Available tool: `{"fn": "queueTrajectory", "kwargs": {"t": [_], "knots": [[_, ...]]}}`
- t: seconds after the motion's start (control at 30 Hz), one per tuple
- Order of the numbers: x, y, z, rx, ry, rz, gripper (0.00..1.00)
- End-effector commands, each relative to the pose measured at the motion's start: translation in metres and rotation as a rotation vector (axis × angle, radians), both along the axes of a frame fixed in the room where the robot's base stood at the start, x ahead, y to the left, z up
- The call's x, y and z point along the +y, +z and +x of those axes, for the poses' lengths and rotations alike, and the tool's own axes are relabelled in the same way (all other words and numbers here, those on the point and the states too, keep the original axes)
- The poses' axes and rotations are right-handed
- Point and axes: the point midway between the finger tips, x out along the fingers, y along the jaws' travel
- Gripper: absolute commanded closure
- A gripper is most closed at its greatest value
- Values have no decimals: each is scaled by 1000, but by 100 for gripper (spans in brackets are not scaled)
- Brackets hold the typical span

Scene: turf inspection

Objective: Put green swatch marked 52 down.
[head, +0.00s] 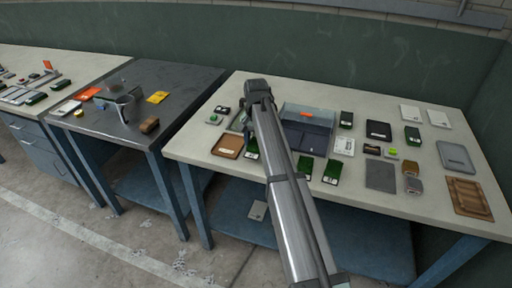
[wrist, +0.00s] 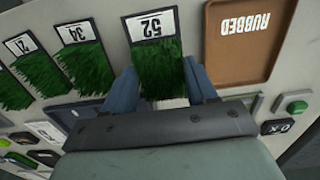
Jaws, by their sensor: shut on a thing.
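The green swatch marked 52 (wrist: 158,62) has grass-like pile and a white label, upside down in the wrist view. My gripper (wrist: 164,84) has its two blue fingers shut on either side of the swatch's near end. The swatch is close over or on the pale bench top; I cannot tell whether it touches. To its right in the wrist view is a brown tray marked RUBBED (wrist: 248,75), apart from the swatch. The tray also shows in the head view (head: 227,146). In the head view my arm hides most of my gripper; part of a green swatch (head: 251,149) shows beside it.
Green swatches marked 34 (wrist: 84,62) and apparently 21 (wrist: 38,76) lie left of the held one in the wrist view. A green button box (wrist: 294,108) is at right. In the head view, a grey-blue divided tray (head: 318,113) and several cards crowd the bench.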

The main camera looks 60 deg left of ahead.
Motion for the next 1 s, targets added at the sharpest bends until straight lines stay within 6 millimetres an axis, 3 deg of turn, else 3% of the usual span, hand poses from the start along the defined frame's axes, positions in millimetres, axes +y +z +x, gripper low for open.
{"fn": "queueTrajectory", "kwargs": {"t": [0.2,0.63,0.67,0.9,1.0], "knots": [[-1,-27,0,0,0,-1,71],[0,-32,0,0,0,0,71],[0,-32,0,0,0,0,42],[0,-32,0,0,0,0,19],[0,-32,0,0,0,0,18]]}}
